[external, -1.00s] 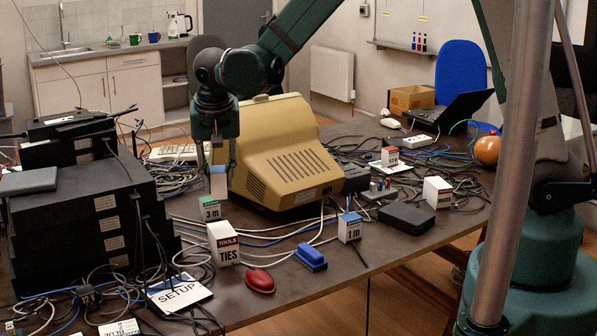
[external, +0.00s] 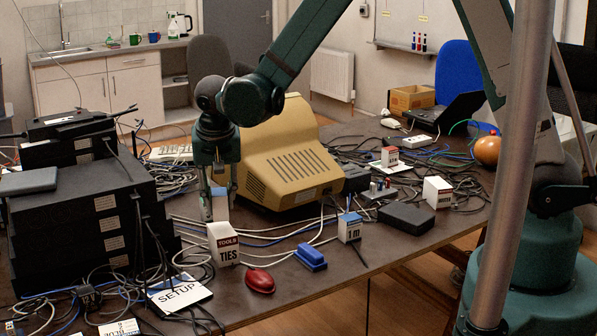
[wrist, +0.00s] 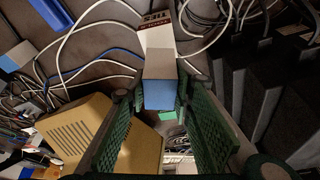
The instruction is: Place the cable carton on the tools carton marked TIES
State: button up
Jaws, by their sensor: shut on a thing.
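My gripper (external: 220,203) is shut on a small white and blue carton (external: 220,210), just behind and above the tools carton (external: 223,244) in the external view. The tools carton is white with a dark red band reading TOOLS and the word TIES; it stands upright on the table. In the wrist view the held carton (wrist: 160,92) sits between my fingers with a blue face toward the camera. The tools carton (wrist: 156,38) lies just past it, partly covered. A green patch (wrist: 178,121) shows below the held carton. The green 3 m carton is hidden in the external view.
A beige monitor (external: 280,155) stands close right of my gripper. Black stacked boxes (external: 85,225) stand left. Cables cover much of the table. A red mouse (external: 259,281), a blue stapler-like thing (external: 311,257) and a blue-topped 1 m carton (external: 349,228) are near the tools carton.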

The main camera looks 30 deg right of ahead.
aim_at(220, 210)
jog(key=shift+f, duration=1.7)
jog(key=shift+f+b, duration=0.15)
jog(key=shift+b, duration=0.2)
jog(key=o, duration=1)
jog(key=shift+c, duration=0.2)
jog(key=shift+r, duration=0.2)
jog(key=p+v, duration=0.1)
jog(key=v, duration=1.1)
